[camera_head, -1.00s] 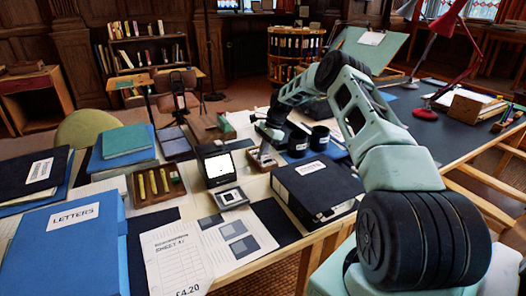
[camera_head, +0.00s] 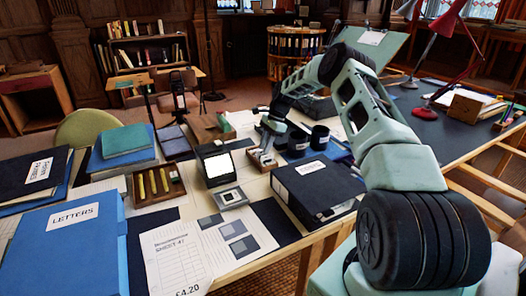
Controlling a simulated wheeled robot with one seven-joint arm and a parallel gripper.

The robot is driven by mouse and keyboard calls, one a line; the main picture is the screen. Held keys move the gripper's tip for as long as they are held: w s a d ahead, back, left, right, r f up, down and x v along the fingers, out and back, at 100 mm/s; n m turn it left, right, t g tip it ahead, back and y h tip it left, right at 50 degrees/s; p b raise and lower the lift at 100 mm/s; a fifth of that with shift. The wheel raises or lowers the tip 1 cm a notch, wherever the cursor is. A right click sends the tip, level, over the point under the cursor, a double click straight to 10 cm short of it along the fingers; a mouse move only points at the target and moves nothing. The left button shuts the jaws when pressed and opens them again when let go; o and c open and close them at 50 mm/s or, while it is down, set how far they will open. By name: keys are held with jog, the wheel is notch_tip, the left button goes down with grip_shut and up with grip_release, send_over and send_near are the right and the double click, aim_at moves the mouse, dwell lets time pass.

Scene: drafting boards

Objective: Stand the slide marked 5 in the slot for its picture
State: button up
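My gripper (camera_head: 267,150) points down at a small tray (camera_head: 261,164) that holds small pale pieces, right of the lit viewer. The fingertips are tiny and dark here; I cannot tell whether they are open or shut. A framed slide (camera_head: 230,196) lies on the grey base in front of the bright viewer screen (camera_head: 218,166). No number 5 is legible on any piece. A sheet with printed dark squares (camera_head: 232,230) lies in front. I cannot make out which place is the slot for the slide's picture.
A black binder box (camera_head: 318,186) stands right of the viewer. Dark cups (camera_head: 320,136) stand behind it. A wooden tray with yellow sticks (camera_head: 156,184) is left of the viewer. A blue LETTERS folder (camera_head: 70,245) fills the front left.

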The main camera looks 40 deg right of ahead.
jog(key=w+v, duration=0.1)
jog(key=v, duration=0.9)
jog(key=a+r+n+g, duration=0.1)
jog(key=a+r+n, duration=0.25)
jog(key=a, duration=0.85)
jog(key=a+r+n, duration=0.2)
jog(key=a+n, duration=0.2)
jog(key=a, duration=0.7)
jog(key=s+a+r+n+h, duration=0.1)
jog(key=s+a+n, duration=0.25)
jog(key=a, duration=0.35)
jog(key=s+a+r+n, duration=0.2)
jog(key=s+a, duration=0.2)
jog(key=a, duration=0.4)
jog(key=s+a+n+h, duration=0.1)
jog(key=s+a+n, duration=0.45)
jog(key=s, duration=0.35)
jog(key=s+a+n+h, duration=0.1)
jog(key=s+a+n, duration=0.3)
jog(key=s+a, duration=0.4)
jog(key=s+d+f+n, duration=0.1)
jog(key=s+n, duration=0.5)
jog(key=s, duration=1)
jog(key=shift+d+f+h, duration=0.3)
jog(key=shift+d+f, duration=0.1)
jog(key=shift+d, duration=0.15)
jog(key=shift+s, duration=0.1)
